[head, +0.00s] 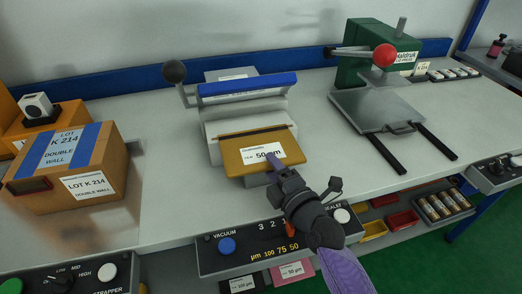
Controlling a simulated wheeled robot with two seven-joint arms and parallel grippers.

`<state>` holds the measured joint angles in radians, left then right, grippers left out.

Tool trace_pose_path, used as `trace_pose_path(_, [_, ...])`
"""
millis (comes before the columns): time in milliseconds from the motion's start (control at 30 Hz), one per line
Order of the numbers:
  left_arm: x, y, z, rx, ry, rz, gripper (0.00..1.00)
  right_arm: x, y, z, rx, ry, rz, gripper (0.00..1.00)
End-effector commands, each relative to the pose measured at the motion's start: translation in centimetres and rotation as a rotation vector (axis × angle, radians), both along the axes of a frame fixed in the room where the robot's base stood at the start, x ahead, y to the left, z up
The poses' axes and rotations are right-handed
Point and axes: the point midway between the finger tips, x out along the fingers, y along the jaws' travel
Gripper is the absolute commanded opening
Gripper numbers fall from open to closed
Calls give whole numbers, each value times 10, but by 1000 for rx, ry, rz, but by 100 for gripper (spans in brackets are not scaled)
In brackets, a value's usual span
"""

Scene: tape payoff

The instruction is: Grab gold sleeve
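A gold sleeve (235,155) with a white label reading "50 µm" lies at the front of the grey sealer (222,124), below its blue bar (247,87). My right gripper (274,160) reaches in from the lower right. Its purple fingertip overlaps the sleeve's label in the head view. I cannot tell whether it touches the sleeve, or whether the fingers are open or shut on it. My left gripper is not in view.
A carton with blue tape (100,155) stands at the left. A green press (365,50) with a red knob stands at the back right. A control panel (215,262) runs along the bench front. Bare bench (165,125) lies between carton and sealer.

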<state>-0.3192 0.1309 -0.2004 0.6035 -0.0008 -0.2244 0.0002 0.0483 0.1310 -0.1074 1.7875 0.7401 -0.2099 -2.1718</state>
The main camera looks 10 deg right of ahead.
Motion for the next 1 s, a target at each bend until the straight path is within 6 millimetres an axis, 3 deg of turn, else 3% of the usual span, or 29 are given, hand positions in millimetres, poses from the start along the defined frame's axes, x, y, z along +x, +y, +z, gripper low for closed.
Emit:
trace_pose_path(33, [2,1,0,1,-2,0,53,0,0,0,0,0,0,38])
trace_pose_path(200, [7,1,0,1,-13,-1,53,0,0,0,0,0,0,2])
trace_pose_path(233, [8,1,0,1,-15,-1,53,0,0,0,0,0,0,0])
trace_pose_path(1000, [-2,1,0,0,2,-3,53,0,0,0,0,1,0,0])
